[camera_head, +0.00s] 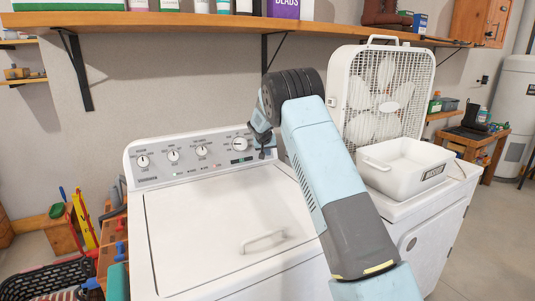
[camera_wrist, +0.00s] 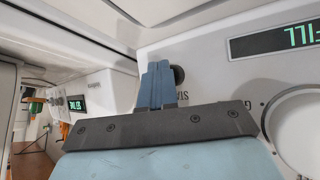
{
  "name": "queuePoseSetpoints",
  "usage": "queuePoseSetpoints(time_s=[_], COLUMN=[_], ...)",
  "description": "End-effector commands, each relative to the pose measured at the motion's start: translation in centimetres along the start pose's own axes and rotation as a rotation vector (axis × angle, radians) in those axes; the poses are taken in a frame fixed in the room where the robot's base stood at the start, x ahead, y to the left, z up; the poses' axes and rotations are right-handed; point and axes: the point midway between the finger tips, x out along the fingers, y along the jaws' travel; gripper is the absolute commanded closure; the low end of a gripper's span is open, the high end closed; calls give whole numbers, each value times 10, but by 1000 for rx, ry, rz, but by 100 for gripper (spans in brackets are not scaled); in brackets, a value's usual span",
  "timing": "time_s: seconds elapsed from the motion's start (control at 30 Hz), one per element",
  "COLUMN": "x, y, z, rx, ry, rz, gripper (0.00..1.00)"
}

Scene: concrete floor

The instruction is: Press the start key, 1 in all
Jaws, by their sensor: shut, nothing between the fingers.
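The white washing machine (camera_head: 230,235) has a control panel (camera_head: 160,180) at its back edge with several round knobs and a small dark display (camera_head: 240,160). My gripper (camera_head: 262,151) is shut and empty at the panel's right end. In the wrist view, the shut fingers (camera_wrist: 160,80) point at the panel, and a dark round key (camera_wrist: 179,76) shows just beside their tips. Whether they touch it cannot be told. The lit display (camera_wrist: 275,40) there shows green letters that look like FILL, upside down. A large knob (camera_wrist: 296,130) is to the right.
A white box fan (camera_head: 382,95) and a white tub (camera_head: 405,165) stand on the white machine to the right. A wooden shelf (camera_head: 190,20) runs above the panel. The washer's lid, with its handle (camera_head: 263,240), is clear. A black basket (camera_head: 45,283) is at lower left.

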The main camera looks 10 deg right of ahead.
Motion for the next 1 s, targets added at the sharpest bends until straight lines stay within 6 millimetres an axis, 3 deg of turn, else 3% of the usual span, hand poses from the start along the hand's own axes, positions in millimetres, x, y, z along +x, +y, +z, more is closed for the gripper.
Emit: queuePoseSetpoints(time_s=[1.0], x=[-17], y=[12], z=[11], rx=[0], ry=[1], rz=[0], gripper=[100])
